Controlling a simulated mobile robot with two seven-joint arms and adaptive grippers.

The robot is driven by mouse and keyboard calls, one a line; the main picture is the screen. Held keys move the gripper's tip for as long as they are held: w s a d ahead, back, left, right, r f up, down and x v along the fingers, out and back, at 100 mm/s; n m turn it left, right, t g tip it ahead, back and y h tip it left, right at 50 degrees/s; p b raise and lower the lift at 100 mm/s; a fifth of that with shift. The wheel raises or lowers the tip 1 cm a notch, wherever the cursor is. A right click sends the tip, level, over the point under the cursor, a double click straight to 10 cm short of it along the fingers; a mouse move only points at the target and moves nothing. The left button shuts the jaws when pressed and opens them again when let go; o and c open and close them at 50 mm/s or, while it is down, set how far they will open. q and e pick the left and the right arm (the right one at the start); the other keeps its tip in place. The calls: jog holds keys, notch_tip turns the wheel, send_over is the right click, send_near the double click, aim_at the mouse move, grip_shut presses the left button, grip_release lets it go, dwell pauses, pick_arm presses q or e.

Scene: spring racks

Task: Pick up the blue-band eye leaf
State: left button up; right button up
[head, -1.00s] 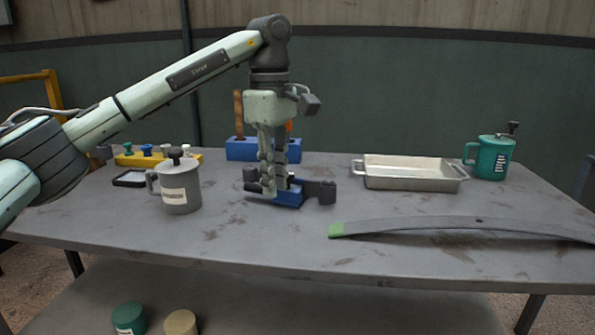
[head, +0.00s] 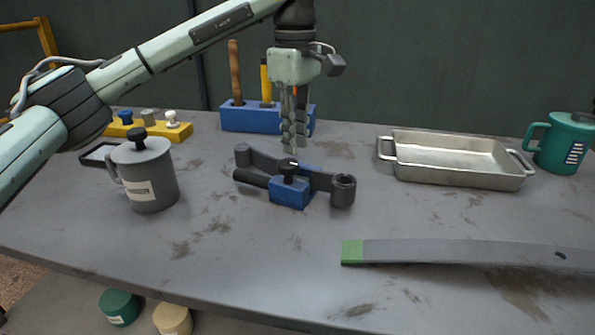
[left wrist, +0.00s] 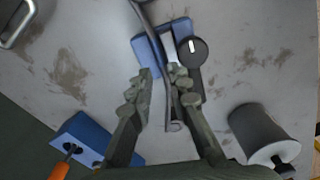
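A dark bar with a rolled eye (head: 343,190) at its right end lies in a blue block with a black knob (head: 289,192), mid-table. A blue patch shows on or behind the bar; I cannot tell if it is a band. My left gripper (head: 291,152) points down just above and behind this assembly. In the left wrist view its fingers (left wrist: 162,72) are apart, with part of the dark bar (left wrist: 173,108) showing between them, close to the right finger. I cannot see a grip. A grey leaf with a green end (head: 450,252) lies front right. My right gripper is not in view.
A grey mug (head: 147,180) stands left of the assembly. A blue tool holder (head: 250,116) and a yellow rack (head: 180,131) stand behind. A metal tray (head: 455,174) and a green mug (head: 565,147) are at right. The front centre is clear.

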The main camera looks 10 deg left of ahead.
aim_at(295, 160)
pick_arm(q)
jog(key=shift+s+f, duration=0.15)
jog(key=shift+f, duration=2.2)
jog(key=shift+s+f, duration=0.1)
grip_shut()
